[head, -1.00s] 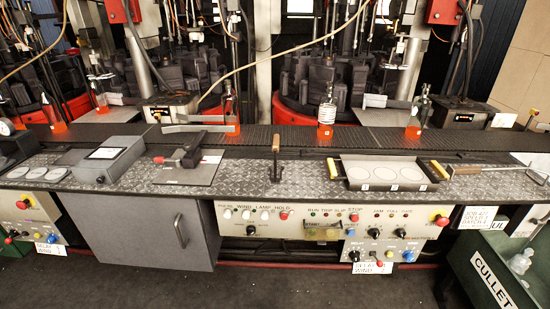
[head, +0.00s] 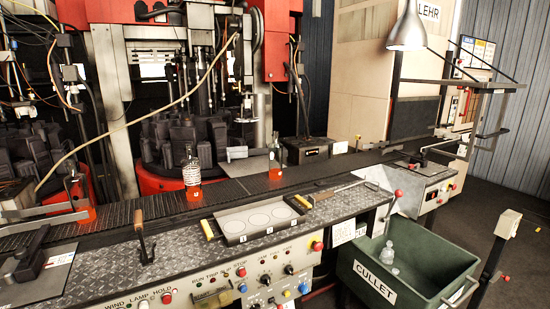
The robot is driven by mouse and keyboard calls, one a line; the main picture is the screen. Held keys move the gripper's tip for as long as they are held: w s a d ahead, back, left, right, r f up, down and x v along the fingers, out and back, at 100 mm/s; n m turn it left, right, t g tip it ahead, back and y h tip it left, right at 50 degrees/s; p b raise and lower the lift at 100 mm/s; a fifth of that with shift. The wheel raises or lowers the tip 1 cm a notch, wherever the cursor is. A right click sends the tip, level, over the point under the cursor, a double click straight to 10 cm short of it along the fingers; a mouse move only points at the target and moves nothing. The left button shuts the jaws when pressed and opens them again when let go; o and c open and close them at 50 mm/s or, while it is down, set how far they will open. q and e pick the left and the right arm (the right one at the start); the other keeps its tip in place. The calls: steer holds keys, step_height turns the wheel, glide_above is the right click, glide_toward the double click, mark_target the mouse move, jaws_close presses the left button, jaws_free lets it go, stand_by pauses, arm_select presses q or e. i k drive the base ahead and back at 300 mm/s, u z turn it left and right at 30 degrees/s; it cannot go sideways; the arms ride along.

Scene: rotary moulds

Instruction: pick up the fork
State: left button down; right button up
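A long tool that looks like the fork (head: 304,200) lies on the bench just right of the tray with three round marks. Its short wooden handle is beside the tray's right end, and its thin metal shaft runs right and away toward the bench's far right corner. The shape of its far end is too small to make out clearly. Neither of my grippers is in the head view. Nothing is touching the fork.
The shallow tray (head: 216,240) sits left of the fork. A conveyor (head: 238,187) with bottles (head: 192,174) runs behind the bench. A green cullet bin (head: 440,262) stands on the floor at right.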

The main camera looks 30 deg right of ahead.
mark_target(139, 225)
steer(key=k, duration=1.3)
steer(key=u, duration=0.6)
steer(key=i, duration=0.65)
steer(key=u, duration=0.5)
steer(key=i, duration=1.25)
steer(key=z, duration=0.55)
